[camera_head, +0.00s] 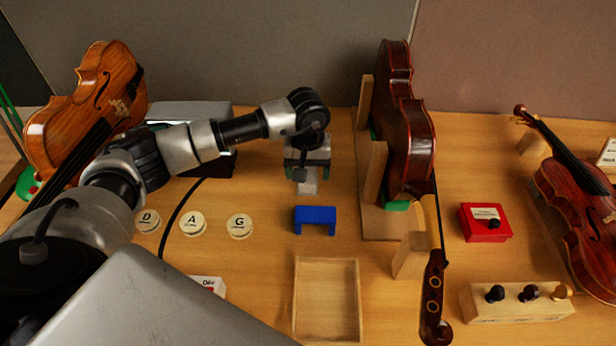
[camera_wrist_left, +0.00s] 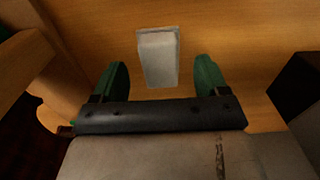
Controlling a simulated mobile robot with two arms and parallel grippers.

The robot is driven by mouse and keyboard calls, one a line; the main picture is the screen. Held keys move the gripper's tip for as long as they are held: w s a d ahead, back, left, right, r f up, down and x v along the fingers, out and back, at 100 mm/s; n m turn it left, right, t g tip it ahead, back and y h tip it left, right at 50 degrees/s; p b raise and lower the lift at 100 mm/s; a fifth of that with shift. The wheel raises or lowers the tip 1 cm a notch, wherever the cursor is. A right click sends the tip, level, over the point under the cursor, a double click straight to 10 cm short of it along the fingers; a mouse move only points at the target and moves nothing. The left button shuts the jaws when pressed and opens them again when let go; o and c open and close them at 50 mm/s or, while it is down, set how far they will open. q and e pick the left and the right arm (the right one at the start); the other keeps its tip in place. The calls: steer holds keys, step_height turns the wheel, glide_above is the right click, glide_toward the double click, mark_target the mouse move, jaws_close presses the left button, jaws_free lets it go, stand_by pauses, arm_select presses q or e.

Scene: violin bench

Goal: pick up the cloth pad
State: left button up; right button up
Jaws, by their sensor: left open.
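The cloth pad (camera_wrist_left: 158,57) is a pale grey-white block on the wooden bench. In the wrist view it lies between and just beyond the two green fingertips, with a gap on either side. In the head view only its lower part (camera_head: 308,187) shows, and the gripper above hides the rest. My left gripper (camera_head: 308,164) is open and points down over the pad. It also shows in the left wrist view (camera_wrist_left: 161,76), with nothing held. I cannot tell its exact height above the pad. My right gripper is not in view.
A violin stands upright in a wooden cradle (camera_head: 375,222) close right of the gripper. A blue block (camera_head: 315,214) and a shallow wooden tray (camera_head: 327,300) lie in front. Round discs marked D, A and G (camera_head: 239,226) lie left. A red box (camera_head: 486,222) is farther right.

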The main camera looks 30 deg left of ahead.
mark_target(308, 179)
arm_select(q)
step_height(308, 179, down, 2)
steer(key=shift+s+d+f+p, duration=0.1)
steer(key=shift+f+p, duration=0.15)
steer(key=shift+p, duration=0.05)
steer(key=shift+f, duration=0.55)
steer(key=c, duration=0.9)
steer(key=shift+o, duration=0.2)
step_height(308, 179, up, 10)
steer(key=shift+r+b, duration=0.1)
steer(key=shift+b, duration=0.9)
